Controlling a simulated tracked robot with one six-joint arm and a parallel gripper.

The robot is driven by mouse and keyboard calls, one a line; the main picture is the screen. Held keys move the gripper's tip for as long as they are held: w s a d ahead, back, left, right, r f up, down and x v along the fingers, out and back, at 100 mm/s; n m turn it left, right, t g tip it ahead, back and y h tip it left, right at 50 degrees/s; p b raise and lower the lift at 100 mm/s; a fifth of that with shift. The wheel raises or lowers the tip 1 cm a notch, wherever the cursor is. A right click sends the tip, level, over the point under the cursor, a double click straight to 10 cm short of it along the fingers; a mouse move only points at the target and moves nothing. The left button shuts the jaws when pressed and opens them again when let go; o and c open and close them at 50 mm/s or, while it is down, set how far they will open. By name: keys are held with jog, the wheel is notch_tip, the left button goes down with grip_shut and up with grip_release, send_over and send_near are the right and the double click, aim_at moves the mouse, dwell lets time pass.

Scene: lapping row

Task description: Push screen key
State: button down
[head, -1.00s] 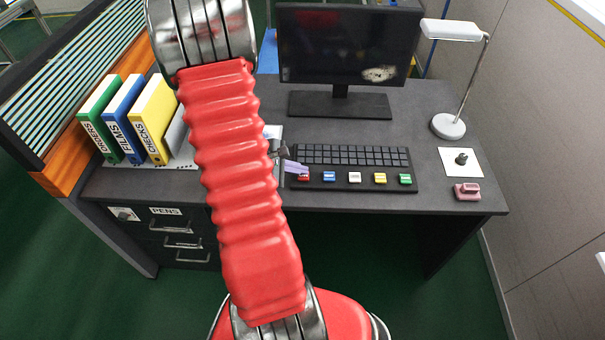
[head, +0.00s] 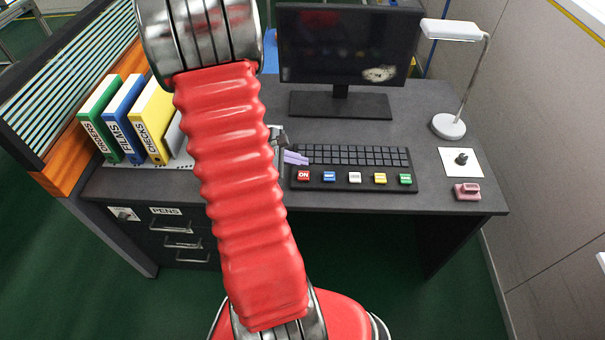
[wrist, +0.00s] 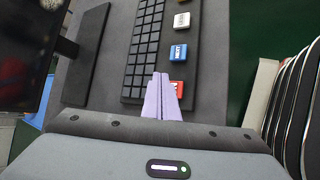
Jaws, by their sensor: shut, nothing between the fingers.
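The keyboard (head: 352,168) lies on the desk with a row of coloured keys along its near edge. The red key (head: 303,176) is marked ON. To its right are a blue key (head: 329,177), a white key (head: 354,178), a yellow key (head: 380,178) and a green key (head: 405,179). My gripper (head: 304,160) is shut and empty, its lilac fingertips just behind the red key, over the keyboard's left end. In the wrist view the fingertips (wrist: 161,82) partly hide the red key (wrist: 177,87); contact cannot be told. The monitor (head: 347,45) looks dark, with a pale patch.
A lamp (head: 449,126), a white plate with a black knob (head: 461,160) and a pink object (head: 467,191) stand at the right. Several binders (head: 124,120) stand at the left. Drawers (head: 171,240) are below. My red arm hides part of the desk.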

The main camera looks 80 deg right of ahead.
jog(key=shift+r, duration=1.15)
jog(key=shift+s, duration=0.1)
jog(key=shift+s+a+f, duration=0.15)
jog(key=shift+a, duration=0.25)
jog(key=w+a+r+m+t+y, duration=0.15)
jog(key=w+a+r, duration=0.3)
jog(key=a, duration=0.45)
jog(key=w+a+r+m+t+y, duration=0.1)
jog(key=w+a+r+m+t, duration=0.15)
jog(key=w+a, duration=0.5)
jog(key=w+a+r+m+t+y, duration=0.15)
jog(key=w+a+r, duration=0.3)
jog(key=a, duration=0.65)
jog(key=w+a+r+n+t+y, duration=0.1)
jog(key=a+r+n+t, duration=0.1)
jog(key=a+r, duration=0.3)
jog(key=w+a+r+n+t+y, duration=0.1)
jog(key=a+r+n+t, duration=0.2)
jog(key=a, duration=1)
notch_tip(320, 180, up, 3)
jog(key=shift+w+f+t+y, duration=0.15)
jog(key=shift+t+y, duration=0.25)
jog(key=shift+t, duration=0.25)
